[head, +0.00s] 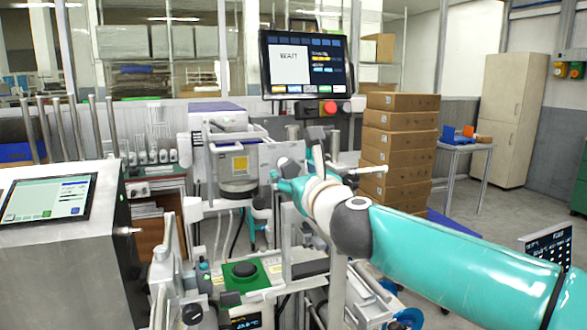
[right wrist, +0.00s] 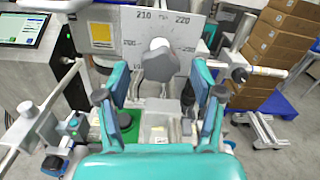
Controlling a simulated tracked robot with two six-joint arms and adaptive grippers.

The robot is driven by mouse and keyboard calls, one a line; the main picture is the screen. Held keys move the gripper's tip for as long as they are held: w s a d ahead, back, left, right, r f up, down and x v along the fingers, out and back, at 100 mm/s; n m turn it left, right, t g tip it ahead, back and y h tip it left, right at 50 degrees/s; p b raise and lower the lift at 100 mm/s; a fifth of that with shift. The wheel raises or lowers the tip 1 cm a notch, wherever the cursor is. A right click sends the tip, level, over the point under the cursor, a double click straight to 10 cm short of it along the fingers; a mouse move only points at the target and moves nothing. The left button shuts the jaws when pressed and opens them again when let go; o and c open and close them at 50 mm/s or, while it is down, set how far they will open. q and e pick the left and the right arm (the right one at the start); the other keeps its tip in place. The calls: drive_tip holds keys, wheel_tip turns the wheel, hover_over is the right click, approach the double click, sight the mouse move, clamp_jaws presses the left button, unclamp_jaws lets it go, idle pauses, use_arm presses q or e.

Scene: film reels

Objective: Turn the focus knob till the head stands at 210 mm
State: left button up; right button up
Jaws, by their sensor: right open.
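The focus knob (right wrist: 160,65), grey with a pale top, shows in the right wrist view in front of a pale scale plate (right wrist: 178,28). The plate's top marks read 210 on the left and 220 on the right; I cannot tell the exact setting. My right gripper (right wrist: 158,92) is open, its teal fingers on either side of the knob's line and lower in the picture, with a gap to each side. In the head view my right gripper (head: 284,184) is beside the grey head with a yellow label (head: 239,163). My left gripper is out of view.
A monitor (head: 306,64) reading WAIT stands above, with a red button (head: 330,108) below it. Stacked brown boxes (head: 398,150) stand behind my right arm. A green base (head: 245,275) lies below.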

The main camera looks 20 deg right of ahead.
drive_tip(key=shift+w, duration=1.15)
drive_tip(key=c, duration=1.2)
